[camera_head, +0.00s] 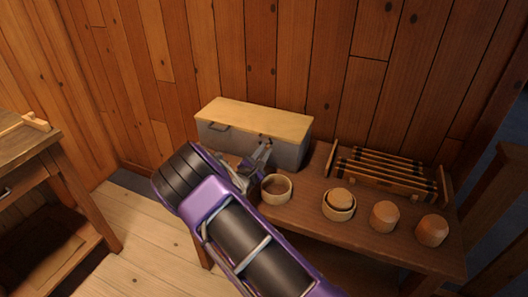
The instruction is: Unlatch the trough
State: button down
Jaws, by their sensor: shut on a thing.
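The trough (293,155) is a grey box with a flat pale wooden lid (255,119), shut, at the back left of the wooden bench. A dark handle (216,127) shows on its front at the left. My gripper (264,143) is at the trough's front, right of the middle, just below the lid's edge. Its jaws are shut on a small dark part there, which looks like the latch. The fingers hide most of that part, so I cannot tell its position.
An empty round wooden cup (276,189) stands close to the right of my gripper. Right of it are a cup with a wooden piece inside (338,204) and two rounded wooden pieces (384,216). A slatted rack (386,174) stands behind them. A table (30,160) is at the far left.

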jog(key=c, duration=0.8)
grip_release()
jog(key=p+v, duration=0.1)
jog(key=v, duration=1.6)
jog(key=shift+s+a, duration=0.1)
jog(key=shift+s, duration=0.15)
